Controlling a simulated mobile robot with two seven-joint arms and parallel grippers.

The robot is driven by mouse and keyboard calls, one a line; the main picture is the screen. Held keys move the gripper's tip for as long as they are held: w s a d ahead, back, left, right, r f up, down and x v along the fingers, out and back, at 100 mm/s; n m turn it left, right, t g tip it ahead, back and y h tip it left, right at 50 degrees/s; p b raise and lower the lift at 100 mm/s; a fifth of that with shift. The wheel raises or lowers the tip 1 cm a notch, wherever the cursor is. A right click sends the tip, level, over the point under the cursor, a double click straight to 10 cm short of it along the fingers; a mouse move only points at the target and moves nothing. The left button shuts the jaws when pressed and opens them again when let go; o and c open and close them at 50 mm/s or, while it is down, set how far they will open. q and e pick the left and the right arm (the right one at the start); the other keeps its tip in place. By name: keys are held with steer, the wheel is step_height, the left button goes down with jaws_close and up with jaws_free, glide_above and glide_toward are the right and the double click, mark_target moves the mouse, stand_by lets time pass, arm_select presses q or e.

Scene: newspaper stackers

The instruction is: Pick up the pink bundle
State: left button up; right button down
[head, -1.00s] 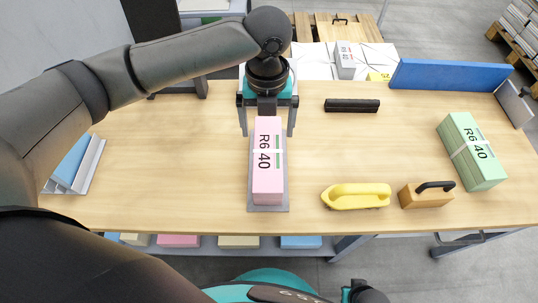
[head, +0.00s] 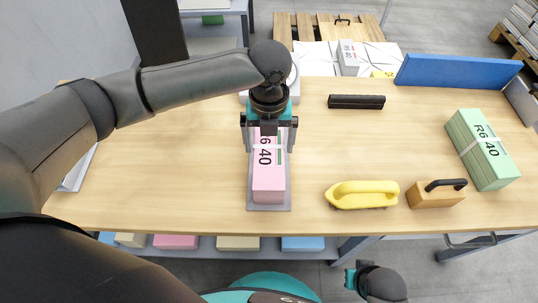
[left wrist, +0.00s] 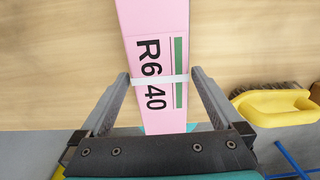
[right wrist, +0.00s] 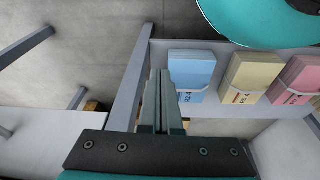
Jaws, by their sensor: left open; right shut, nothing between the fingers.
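The pink bundle (head: 268,178), marked R6 40 with a white band, lies on a grey plate (head: 270,207) on the wooden table. It also shows in the left wrist view (left wrist: 155,35), running between the fingers. My left gripper (head: 269,148) is open over the far part of the bundle, one finger on each side. In the left wrist view its fingers (left wrist: 158,75) stand apart from the bundle's sides, with a small gap on each side. My right gripper (right wrist: 162,75) is shut and empty, below the table's front edge near the lower shelf.
On the table (head: 160,190) are a yellow-handled brush (head: 362,195), a wooden block with black handle (head: 437,194), a black bar (head: 357,101), a green bundle (head: 482,150) and a blue panel (head: 455,71). Blue (right wrist: 190,72), yellow and pink bundles sit on the lower shelf. The table's left part is clear.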

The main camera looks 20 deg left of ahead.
arm_select(q)
steer(key=shift+f+b, duration=1.5)
steer(key=shift+f, duration=1.15)
arm_select(e)
step_height(320, 180, up, 7)
steer(key=w+t, duration=0.1)
steer(key=w, duration=0.1)
steer(key=shift+w+a, duration=0.2)
steer(key=shift+w, duration=0.2)
arm_select(q)
jaws_close()
steer(key=shift+r, duration=0.15)
arm_select(e)
steer(key=shift+f, duration=0.1)
